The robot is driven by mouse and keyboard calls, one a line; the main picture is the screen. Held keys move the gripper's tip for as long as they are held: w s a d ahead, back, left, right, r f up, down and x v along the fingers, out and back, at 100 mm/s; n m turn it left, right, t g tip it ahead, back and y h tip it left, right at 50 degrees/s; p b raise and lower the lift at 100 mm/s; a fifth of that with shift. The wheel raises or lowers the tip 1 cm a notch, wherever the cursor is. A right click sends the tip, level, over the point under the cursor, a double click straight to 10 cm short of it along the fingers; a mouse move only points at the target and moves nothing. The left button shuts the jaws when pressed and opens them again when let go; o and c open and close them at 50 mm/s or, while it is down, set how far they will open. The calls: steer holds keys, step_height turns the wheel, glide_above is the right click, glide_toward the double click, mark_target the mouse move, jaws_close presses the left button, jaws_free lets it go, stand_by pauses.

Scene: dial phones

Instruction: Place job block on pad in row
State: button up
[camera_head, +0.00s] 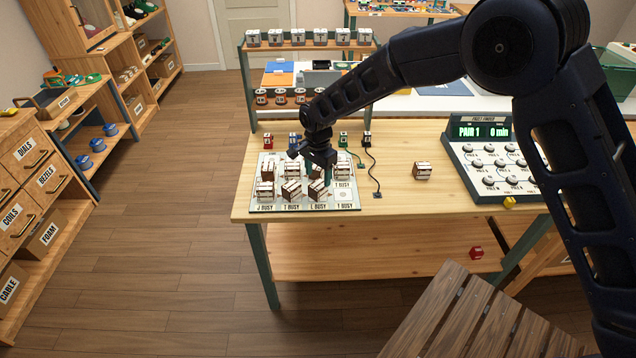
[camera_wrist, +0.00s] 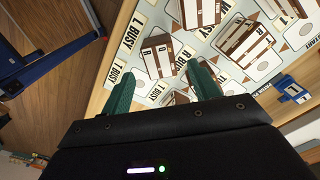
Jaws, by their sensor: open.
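A board of pads (camera_head: 252,190) lies at the left of the wooden table, with rows labelled BUSY. Several brown-and-white job blocks stand on it, one at the front left (camera_head: 265,191). The front right pad (camera_head: 343,195) is bare. One more job block (camera_head: 422,171) stands off the board, on the table to its right. My gripper (camera_head: 318,168) is over the board, among the blocks, and partly hides some. In the wrist view my gripper (camera_wrist: 161,73) has its green fingers apart, with a job block (camera_wrist: 160,55) beyond and between the tips. I cannot tell whether it touches.
Small coloured items, including a red one (camera_head: 268,142), line the board's back. A dark cable (camera_head: 373,170) lies between board and loose block. Table front centre is clear.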

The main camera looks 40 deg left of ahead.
mark_target(318, 184)
step_height(318, 184, up, 7)
stand_by(0.3)
